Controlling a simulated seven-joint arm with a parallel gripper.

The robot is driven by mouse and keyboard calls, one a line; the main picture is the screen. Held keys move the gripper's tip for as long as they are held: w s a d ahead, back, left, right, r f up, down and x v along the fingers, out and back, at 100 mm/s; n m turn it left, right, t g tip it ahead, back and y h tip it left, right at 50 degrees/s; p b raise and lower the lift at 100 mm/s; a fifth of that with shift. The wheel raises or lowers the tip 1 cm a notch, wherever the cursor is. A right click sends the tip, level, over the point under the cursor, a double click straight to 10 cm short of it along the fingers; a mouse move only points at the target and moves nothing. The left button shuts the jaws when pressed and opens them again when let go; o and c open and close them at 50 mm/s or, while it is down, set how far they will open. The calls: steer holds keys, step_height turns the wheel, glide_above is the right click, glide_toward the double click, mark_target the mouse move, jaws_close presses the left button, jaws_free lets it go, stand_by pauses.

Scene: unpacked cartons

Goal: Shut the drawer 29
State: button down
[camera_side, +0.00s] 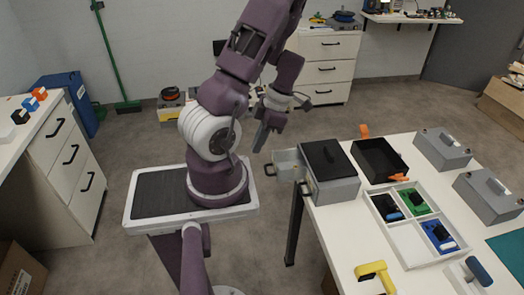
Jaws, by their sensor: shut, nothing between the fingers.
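A grey cabinet (334,188) with a black top stands at the left edge of the white table. Its drawer (289,160) is pulled out to the left, past the table's edge. A dark handle (270,170) is on the drawer's outer face. No number can be read on it. My gripper (260,142) hangs just above and left of the open drawer, near its handle. It looks apart from the drawer, and its fingers are shut with nothing held. Part of the fingers is hard to make out at this size.
A black tray (379,158) and a white divided tray (403,232) with coloured blocks lie right of the cabinet. Grey boxes (441,149) stand farther right. A yellow tool (375,274) lies at the front.

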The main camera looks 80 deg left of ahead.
mark_target(292, 160)
step_height(292, 160, down, 8)
steer(key=w, duration=0.1)
steer(key=shift+f, duration=0.15)
steer(key=shift+w, duration=0.1)
steer(key=w, duration=0.9)
